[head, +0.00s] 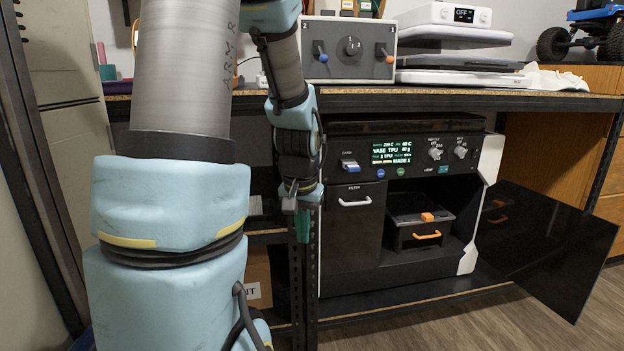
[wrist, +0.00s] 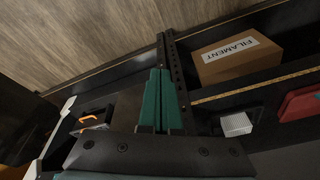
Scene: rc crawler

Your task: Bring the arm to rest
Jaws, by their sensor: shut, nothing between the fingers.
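My arm comes down the left side of the head view, and its forearm hangs in front of the workbench. My gripper (head: 302,238) points down beside the dark upright post, left of the printer's filter door. In the wrist view my gripper (wrist: 161,72) shows two green fingers lying together, shut and empty. I cannot tell how far the fingertips are from the post.
The black printer (head: 345,240) stands on the lower shelf; its dark door (head: 555,245) hangs open to the right. Inside is a bin with an orange handle (head: 427,236). A filament box (wrist: 238,62) sits on a shelf. A switch box (head: 348,48) stands on the bench.

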